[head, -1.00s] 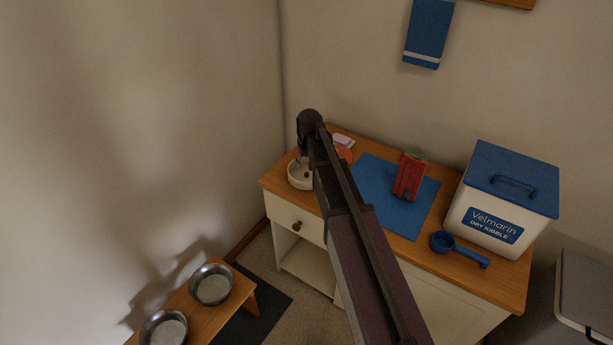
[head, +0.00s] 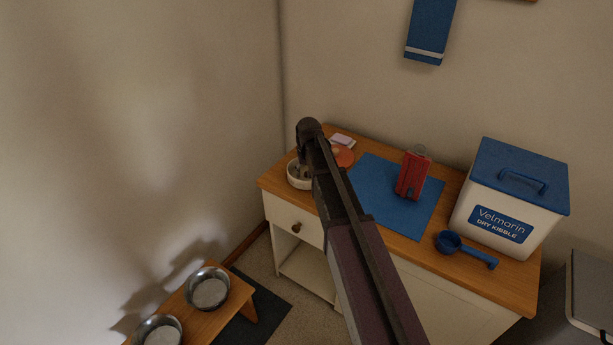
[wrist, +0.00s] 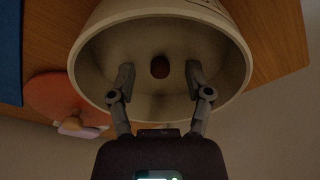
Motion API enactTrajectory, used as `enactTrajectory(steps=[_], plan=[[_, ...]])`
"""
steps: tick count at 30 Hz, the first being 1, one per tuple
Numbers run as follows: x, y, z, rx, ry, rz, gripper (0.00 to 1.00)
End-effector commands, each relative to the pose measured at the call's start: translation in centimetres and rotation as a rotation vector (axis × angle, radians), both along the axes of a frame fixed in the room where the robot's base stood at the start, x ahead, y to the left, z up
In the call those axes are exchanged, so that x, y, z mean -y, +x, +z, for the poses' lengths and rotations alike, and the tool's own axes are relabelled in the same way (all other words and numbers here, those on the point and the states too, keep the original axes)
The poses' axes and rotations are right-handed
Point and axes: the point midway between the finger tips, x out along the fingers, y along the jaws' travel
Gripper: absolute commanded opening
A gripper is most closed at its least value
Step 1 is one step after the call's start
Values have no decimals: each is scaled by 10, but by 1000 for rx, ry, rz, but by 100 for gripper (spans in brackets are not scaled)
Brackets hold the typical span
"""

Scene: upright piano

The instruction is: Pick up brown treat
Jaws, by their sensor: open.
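The brown treat (wrist: 159,67) is a small dark oval inside a cream bowl (wrist: 229,73), seen from above in the wrist view. My gripper (wrist: 158,80) is open, with its two fingertips inside the bowl's rim, one on each side of the treat and apart from it. In the head view the bowl (head: 294,180) stands at the left end of the wooden counter, partly hidden by my arm. The treat is hidden in the head view.
An orange round item (head: 343,157) and a pinkish item (head: 343,140) lie beside the bowl. A red box (head: 412,176) stands on a blue mat (head: 372,185). A blue scoop (head: 449,241) and kibble bin (head: 505,200) are at the right.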

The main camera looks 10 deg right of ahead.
Motion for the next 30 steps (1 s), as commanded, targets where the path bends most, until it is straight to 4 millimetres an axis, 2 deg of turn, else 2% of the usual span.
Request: enactTrajectory(steps=[10,11,12,18,19,30], plan=[[0,0,0,0,0,0,65],[0,0,0,0,0,0,59],[0,0,0,0,0,0,49],[0,0,0,0,0,0,14],[0,0,0,0,0,0,11],[0,0,0,0,0,0,10]])
